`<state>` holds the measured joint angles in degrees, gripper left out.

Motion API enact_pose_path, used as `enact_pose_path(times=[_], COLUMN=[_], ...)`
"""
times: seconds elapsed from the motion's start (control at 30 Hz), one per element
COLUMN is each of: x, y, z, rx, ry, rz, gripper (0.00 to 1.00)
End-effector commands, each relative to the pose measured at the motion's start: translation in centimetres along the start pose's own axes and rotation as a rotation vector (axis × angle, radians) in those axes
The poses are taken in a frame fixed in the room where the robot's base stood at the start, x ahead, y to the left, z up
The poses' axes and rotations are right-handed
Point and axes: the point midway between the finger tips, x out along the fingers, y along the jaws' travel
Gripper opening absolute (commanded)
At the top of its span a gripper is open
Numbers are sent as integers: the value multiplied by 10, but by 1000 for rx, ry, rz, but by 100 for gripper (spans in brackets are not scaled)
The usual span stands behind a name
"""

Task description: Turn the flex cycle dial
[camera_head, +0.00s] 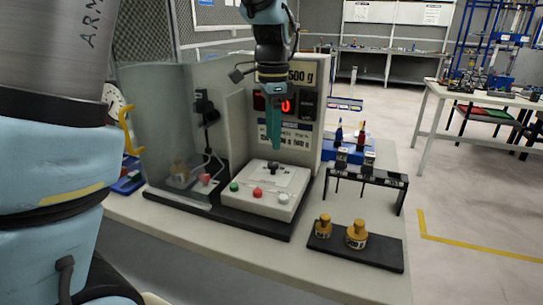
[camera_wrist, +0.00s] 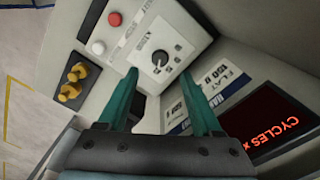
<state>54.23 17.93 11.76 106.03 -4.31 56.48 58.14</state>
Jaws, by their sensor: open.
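The dial (camera_head: 273,167) is a small black knob on the back part of the white control box's sloped top. In the wrist view the dial (camera_wrist: 160,58) has a pointer and printed marks around it. My gripper (camera_head: 274,147) points down just above the dial in the head view, its green fingers overlapping each other. In the wrist view my gripper (camera_wrist: 160,75) is open and empty, with a finger on either side of the line to the dial. The fingertips look apart from the knob. The exact gap and the dial's setting cannot be told.
Green (camera_head: 234,187), red (camera_head: 257,193) and white (camera_head: 283,199) buttons line the control box's front. A display panel (camera_head: 308,105) stands behind. A clear guard (camera_head: 160,115) is at left. Brass weights (camera_head: 356,234) and a black rack (camera_head: 368,177) are at right.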

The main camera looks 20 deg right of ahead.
Motion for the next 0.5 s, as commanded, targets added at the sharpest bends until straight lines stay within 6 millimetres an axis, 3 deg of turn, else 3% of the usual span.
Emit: enact_pose_path(times=[0.23, 0.5], x=[45, 68], y=[1, 0], z=[1, 1], rx=[-1, -2], ry=[-4, -1], rz=[3, 1], gripper=[66, 66])
